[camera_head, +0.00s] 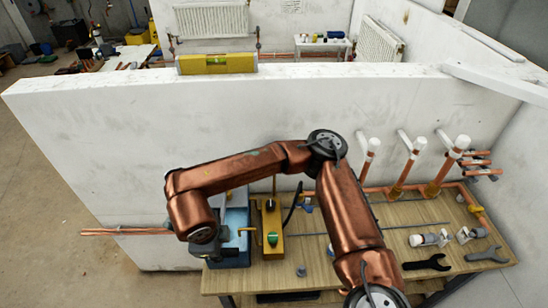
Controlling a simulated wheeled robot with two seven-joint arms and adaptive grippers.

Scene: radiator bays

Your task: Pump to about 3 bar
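A pump-like unit stands at the left end of the wooden bench. It shows a blue box or tank (236,219) and a yellow body (268,217) with a small green round part (272,239) on it. A thin brass-coloured bar (246,229) sticks out left of the yellow body. No pressure reading can be made out. My copper-coloured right arm arches over the bench, and its dark wrist end with the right gripper (207,250) hangs at the left side of the blue box. The fingers are too small and dark to read. My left gripper is out of view.
The wooden bench (405,213) carries copper pipes with white-capped risers (407,162), white fittings (428,239) and dark spanners (427,262). A white wall (110,130) stands behind, with a yellow spirit level (217,63) on top. Copper pipes (127,231) jut out left.

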